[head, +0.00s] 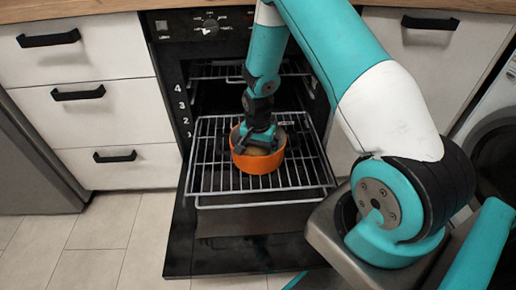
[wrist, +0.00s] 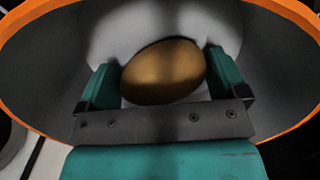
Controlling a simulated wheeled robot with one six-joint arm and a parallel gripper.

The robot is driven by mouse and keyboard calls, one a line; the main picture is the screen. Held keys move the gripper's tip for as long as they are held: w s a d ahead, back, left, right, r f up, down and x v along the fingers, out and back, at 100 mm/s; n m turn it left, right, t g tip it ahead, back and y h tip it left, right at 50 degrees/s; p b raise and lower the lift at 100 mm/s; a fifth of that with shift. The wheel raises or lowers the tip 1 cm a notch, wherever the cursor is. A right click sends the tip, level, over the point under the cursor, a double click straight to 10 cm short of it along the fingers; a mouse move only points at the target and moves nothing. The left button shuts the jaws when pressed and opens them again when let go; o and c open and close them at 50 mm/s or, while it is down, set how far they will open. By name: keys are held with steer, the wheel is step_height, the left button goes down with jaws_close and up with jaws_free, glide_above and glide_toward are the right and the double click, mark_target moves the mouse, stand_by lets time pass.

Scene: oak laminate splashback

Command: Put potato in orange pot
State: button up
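The orange pot (head: 258,168) stands on the wire rack pulled out of the open oven. My gripper (head: 262,141) reaches down into the pot from above. In the wrist view, the brown potato (wrist: 164,72) lies between the two teal fingers of my gripper (wrist: 165,75), and both fingers appear to touch its sides. The potato is inside the pot's walls, seen from above; I cannot tell whether it touches the pot's floor. The orange rim (wrist: 20,25) also shows around it in the wrist view. In the head view, my gripper mostly hides the potato.
The oven rack (head: 215,186) extends out over the lowered black oven door (head: 215,256). White drawers (head: 105,107) with black handles are at the left, and a washing machine (head: 497,150) stands at the right edge. The tiled floor at the lower left is clear.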

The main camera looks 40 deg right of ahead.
steer(key=shift+o, duration=0.4)
steer(key=shift+r, duration=0.1)
steer(key=s+a+r+n+p, duration=0.1)
steer(key=a+r+n+p, duration=0.15)
steer(key=r, duration=0.75)
steer(key=a+r+n+p, duration=0.1)
steer(key=a+r, duration=0.3)
steer(key=r, duration=0.5)
steer(key=s+a+r+n+y, duration=0.2)
steer(key=s+a+r+n, duration=0.5)
steer(key=s, duration=0.3)
steer(key=s+a+r+n+y, duration=0.2)
steer(key=s+a+r+n, duration=0.6)
steer(key=s, duration=0.3)
steer(key=shift+a+r, duration=0.5)
